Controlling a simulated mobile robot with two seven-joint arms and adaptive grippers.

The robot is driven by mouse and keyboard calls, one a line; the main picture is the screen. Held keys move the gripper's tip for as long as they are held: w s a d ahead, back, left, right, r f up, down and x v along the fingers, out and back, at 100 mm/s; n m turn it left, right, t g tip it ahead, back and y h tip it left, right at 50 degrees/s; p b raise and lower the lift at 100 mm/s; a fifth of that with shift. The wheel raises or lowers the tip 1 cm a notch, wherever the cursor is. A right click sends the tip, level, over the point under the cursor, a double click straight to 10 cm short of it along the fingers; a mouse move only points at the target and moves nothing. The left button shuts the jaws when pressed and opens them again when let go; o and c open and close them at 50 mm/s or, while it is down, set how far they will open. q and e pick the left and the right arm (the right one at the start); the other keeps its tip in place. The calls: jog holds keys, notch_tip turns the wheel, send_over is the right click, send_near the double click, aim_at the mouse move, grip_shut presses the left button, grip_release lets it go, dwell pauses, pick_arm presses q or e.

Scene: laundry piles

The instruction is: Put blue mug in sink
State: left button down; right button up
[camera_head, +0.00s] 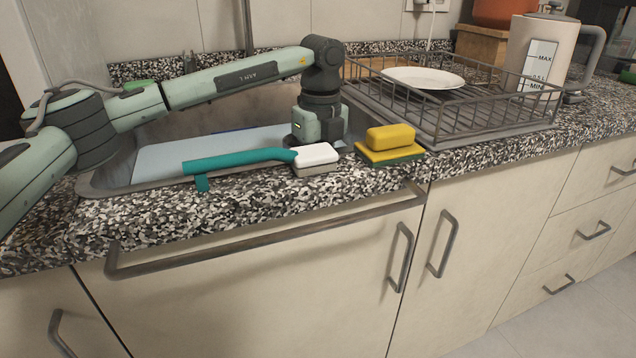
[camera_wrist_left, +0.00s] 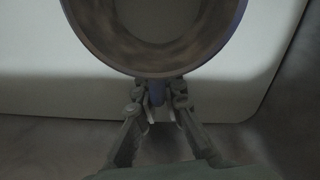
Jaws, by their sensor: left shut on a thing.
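The blue mug (camera_wrist_left: 153,66) shows in the left wrist view, seen from above, with a bluish rim and a brownish inside. My left gripper (camera_wrist_left: 160,104) is shut on its handle at the near side of the mug. In the head view my left gripper (camera_head: 318,128) points down inside the sink (camera_head: 215,115), near its right end. There the mug is hidden from sight. Whether the mug touches the sink bottom cannot be told. My right gripper is in neither view.
A teal-handled white brush (camera_head: 240,160) and a yellow sponge on a green one (camera_head: 390,138) lie on the front counter edge. A wire dish rack (camera_head: 480,125) with a white plate (camera_head: 422,78) and a measuring jug (camera_head: 541,60) stand right. A pale surface (camera_head: 165,160) lies in the sink.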

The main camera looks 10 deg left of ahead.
pick_arm(q)
jog(key=c, duration=1.6)
grip_release()
jog(key=shift+c, duration=0.2)
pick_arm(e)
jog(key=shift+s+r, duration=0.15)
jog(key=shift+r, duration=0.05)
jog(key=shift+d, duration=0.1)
pick_arm(q)
jog(key=shift+r, duration=0.2)
notch_tip(320, 180, up, 2)
jog(key=shift+r+p, duration=0.1)
jog(key=shift+p, duration=0.2)
notch_tip(320, 180, up, 11)
jog(key=shift+w+d+f, duration=0.1)
jog(key=shift+f, duration=0.1)
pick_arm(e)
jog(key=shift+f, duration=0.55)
